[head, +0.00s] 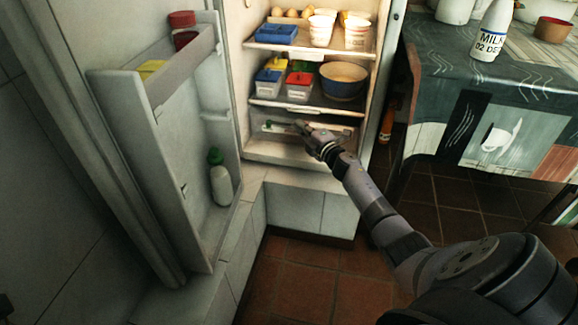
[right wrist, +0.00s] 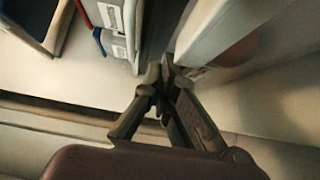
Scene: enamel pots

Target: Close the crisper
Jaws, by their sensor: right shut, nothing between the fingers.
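The crisper (head: 282,153) is the pale drawer at the bottom of the open fridge, below the lower shelf, in the head view. How far it stands out is hard to tell, as my right arm covers part of it. My right gripper (head: 299,124) reaches into the fridge at the crisper's upper part, just under the lower shelf's front edge. In the right wrist view its fingers (right wrist: 166,75) are shut and empty, close to a pale panel edge. Whether they touch it is unclear. My left gripper is out of view.
The fridge door (head: 150,130) stands open at the left, with a green-capped bottle (head: 220,182) in its lower rack. A blue bowl (head: 343,82) and several lidded boxes stand on the lower shelf. A cloth-covered table (head: 440,85) stands at the right.

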